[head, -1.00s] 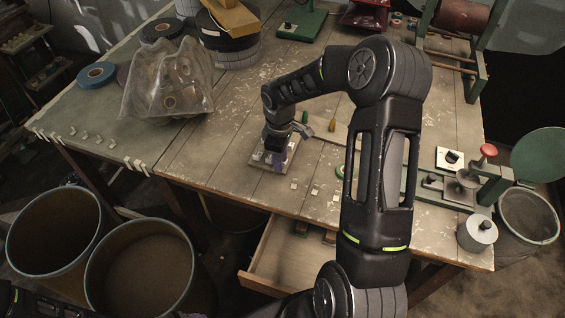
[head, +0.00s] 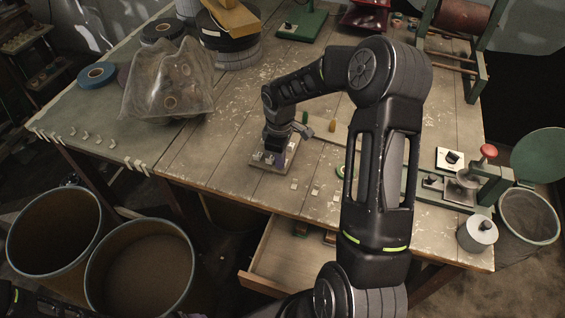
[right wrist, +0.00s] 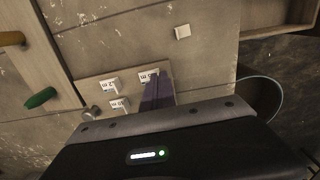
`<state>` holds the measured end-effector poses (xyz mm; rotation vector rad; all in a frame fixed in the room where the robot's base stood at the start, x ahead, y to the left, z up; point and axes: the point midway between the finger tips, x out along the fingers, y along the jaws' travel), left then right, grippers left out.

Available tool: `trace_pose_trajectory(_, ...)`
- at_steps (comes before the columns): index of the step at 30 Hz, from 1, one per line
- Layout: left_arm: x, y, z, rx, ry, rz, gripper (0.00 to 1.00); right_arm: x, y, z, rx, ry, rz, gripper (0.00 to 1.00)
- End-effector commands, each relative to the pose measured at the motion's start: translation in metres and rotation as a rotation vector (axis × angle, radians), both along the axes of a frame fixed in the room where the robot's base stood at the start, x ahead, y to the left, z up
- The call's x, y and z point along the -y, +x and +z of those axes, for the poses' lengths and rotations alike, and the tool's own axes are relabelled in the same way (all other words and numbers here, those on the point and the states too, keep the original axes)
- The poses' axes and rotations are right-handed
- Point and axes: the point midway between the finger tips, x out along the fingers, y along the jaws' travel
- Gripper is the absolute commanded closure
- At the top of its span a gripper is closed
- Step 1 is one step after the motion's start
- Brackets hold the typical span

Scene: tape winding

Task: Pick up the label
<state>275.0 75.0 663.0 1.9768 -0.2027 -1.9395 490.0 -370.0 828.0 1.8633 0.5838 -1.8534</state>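Small white labels with dark print lie on a small light board (head: 291,153) at the table's front, also seen in the right wrist view (right wrist: 92,83). In that view one label (right wrist: 148,76) is right at the fingertips, partly hidden; two others, an upper one (right wrist: 108,85) and a lower one (right wrist: 118,104), lie to the left. My right gripper (head: 275,158) points down over the board. Its purple fingers (right wrist: 157,80) look close together beside the label; whether they grip it I cannot tell. My left gripper is out of view.
A plastic-covered heap (head: 168,85) and blue tape roll (head: 97,75) are at the left. A green press with a red knob (head: 488,151) stands at the right. Green (right wrist: 40,98) and yellow-handled tools lie near the board. An open drawer (head: 285,265) and bins (head: 140,265) are below.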

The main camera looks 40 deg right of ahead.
Motion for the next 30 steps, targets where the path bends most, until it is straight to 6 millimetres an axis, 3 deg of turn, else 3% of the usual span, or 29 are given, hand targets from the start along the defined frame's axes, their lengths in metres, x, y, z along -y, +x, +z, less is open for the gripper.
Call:
trace_pose_trajectory(8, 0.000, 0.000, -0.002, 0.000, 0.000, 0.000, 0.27, 0.000, 0.001, 0.008, 0.003, -0.001, 0.000, 1.00)
trace_pose_trajectory(22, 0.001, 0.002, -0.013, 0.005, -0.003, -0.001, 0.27, 0.000, 0.001, 0.088, 0.003, -0.001, -0.001, 1.00)
trace_pose_trajectory(30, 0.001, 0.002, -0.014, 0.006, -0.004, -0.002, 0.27, 0.000, 0.000, 0.101, -0.001, 0.001, 0.000, 1.00)
